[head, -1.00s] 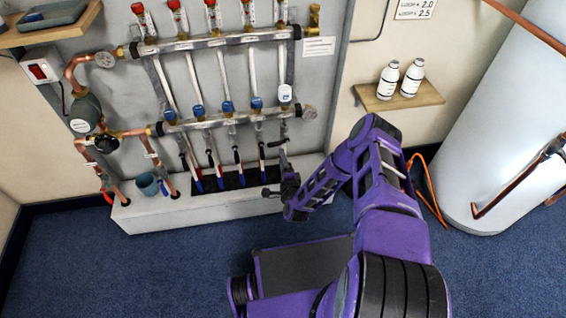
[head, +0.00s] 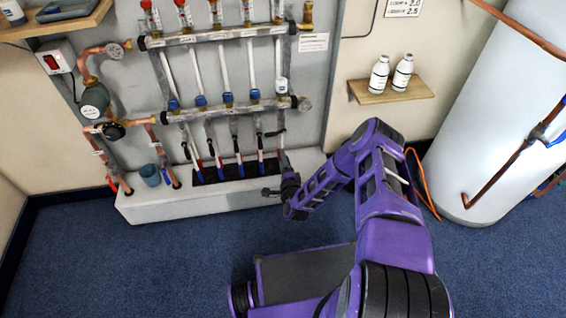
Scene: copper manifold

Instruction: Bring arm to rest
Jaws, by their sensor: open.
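My purple arm (head: 395,200) reaches up from the bottom right and bends back down to the left. My gripper (head: 268,192) is at its far end, small and dark, in front of the white ledge below the manifold. It looks empty, and its fingers are hard to make out at this size. The copper manifold (head: 215,36) is on the grey wall panel, with an upper and a lower bar and several pipes between them. Blue caps sit along the lower bar (head: 235,108). The gripper appears apart from the pipes, though the depth is hard to judge.
A white ledge (head: 150,207) runs under the manifold, with a blue-grey cup (head: 150,176) on it. A wooden shelf (head: 420,91) holds two white bottles (head: 379,73). A large white tank (head: 500,110) stands at right. Blue carpet (head: 120,265) is clear at lower left.

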